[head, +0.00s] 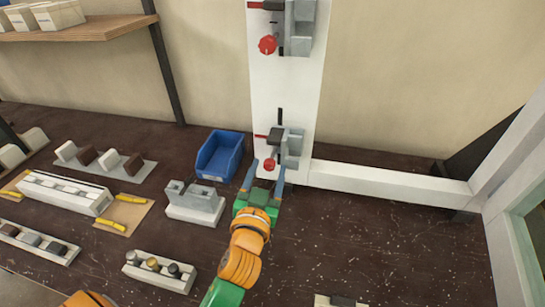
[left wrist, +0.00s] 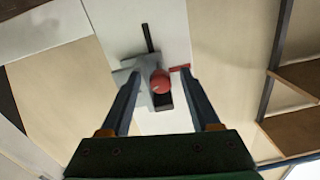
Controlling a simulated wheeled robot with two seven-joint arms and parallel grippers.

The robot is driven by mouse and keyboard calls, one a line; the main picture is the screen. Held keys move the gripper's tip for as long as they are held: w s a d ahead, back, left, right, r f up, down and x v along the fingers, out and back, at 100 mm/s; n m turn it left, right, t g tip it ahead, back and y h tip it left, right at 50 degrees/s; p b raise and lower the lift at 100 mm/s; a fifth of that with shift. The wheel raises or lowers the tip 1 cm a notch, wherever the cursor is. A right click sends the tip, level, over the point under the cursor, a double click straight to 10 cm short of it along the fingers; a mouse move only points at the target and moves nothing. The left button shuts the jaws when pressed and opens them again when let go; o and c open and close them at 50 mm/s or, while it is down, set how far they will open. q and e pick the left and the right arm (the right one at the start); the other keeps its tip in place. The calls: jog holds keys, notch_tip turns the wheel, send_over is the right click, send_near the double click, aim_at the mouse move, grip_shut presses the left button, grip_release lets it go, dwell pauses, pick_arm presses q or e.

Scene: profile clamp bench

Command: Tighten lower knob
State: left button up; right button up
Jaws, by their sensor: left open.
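The lower knob (head: 268,164) is red and round, on the front of the lower grey clamp (head: 293,146) fixed to a white upright profile (head: 287,100). My left gripper (head: 267,174) is open in front of it, one finger on each side in the picture. In the left wrist view the knob (left wrist: 160,83) shows between the open fingers (left wrist: 160,76), with the clamp (left wrist: 128,76) behind. No finger visibly touches the knob; I cannot tell the exact depth gap. An upper red knob (head: 267,44) sits on the upper clamp (head: 301,28). My right gripper is not seen.
A blue bin (head: 219,157) and a grey block on a white base (head: 194,202) stand left of my left arm. A white horizontal beam (head: 390,182) runs right from the upright. Trays of small parts lie further left. The dark bench is mostly clear at right.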

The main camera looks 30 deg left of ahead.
pick_arm(q)
jog(key=shift+w+a, duration=0.1)
jog(key=shift+s+r, duration=0.2)
jog(key=shift+s, duration=0.1)
jog(key=shift+s+d+r, duration=0.1)
jog(key=shift+s+d, duration=0.1)
jog(key=shift+d, duration=0.05)
jog(key=shift+c, duration=0.6)
jog(key=c, duration=0.4)
grip_shut()
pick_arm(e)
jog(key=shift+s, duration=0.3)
